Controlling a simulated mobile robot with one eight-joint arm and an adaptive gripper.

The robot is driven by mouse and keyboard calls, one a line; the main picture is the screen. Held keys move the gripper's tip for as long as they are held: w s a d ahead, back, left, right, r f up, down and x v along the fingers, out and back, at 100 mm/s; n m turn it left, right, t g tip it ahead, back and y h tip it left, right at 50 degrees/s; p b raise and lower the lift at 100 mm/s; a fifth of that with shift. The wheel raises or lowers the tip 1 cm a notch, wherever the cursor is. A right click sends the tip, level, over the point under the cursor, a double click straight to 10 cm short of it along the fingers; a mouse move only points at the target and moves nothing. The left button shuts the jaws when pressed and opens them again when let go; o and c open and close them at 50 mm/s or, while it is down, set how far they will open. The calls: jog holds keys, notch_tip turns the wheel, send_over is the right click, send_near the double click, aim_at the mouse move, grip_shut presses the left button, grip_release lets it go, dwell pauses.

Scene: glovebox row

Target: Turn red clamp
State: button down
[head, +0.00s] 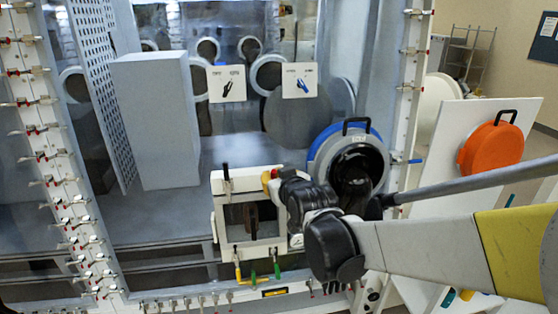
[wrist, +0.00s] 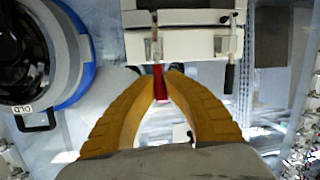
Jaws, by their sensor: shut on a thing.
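The red clamp (wrist: 159,88) hangs from the white box's edge in the wrist view, between my two orange fingers. My gripper (wrist: 160,76) is shut on it, with the fingertips against its sides near the box. In the head view my gripper (head: 272,176) is at the top right corner of the white box (head: 218,213). There only a small red bit of the clamp (head: 266,182) shows, and the rest is hidden by my gripper and wrist.
A black-handled clamp (head: 226,173) stands at the box's top left corner. Yellow (head: 238,271) and green (head: 277,270) clamps are below. A blue-rimmed round port (head: 318,150) with a black handle is close beside my wrist. An orange round cover (head: 492,148) is farther right.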

jog(key=g+p, duration=0.1)
jog(key=w+g+h+p, duration=0.1)
jog(key=r+g+p, duration=0.1)
jog(key=shift+w+a+r+p, duration=0.1)
jog(key=shift+w+a+p, duration=0.15)
jog(key=shift+w+p, duration=0.05)
jog(key=g+p, duration=0.1)
jog(key=w+g+h, duration=0.1)
jog(key=g, duration=0.1)
jog(key=shift+w+a+m+p, duration=0.15)
jog(key=shift+m+p, duration=0.15)
jog(key=shift+p, duration=0.1)
jog(key=shift+w+a+f+g+h+p, duration=0.1)
jog(key=shift+w+f+g+h+p, duration=0.2)
jog(key=shift+g, duration=0.3)
jog(key=shift+s+r, duration=0.1)
jog(key=c, duration=1.5)
grip_release()
jog(key=shift+o, duration=0.3)
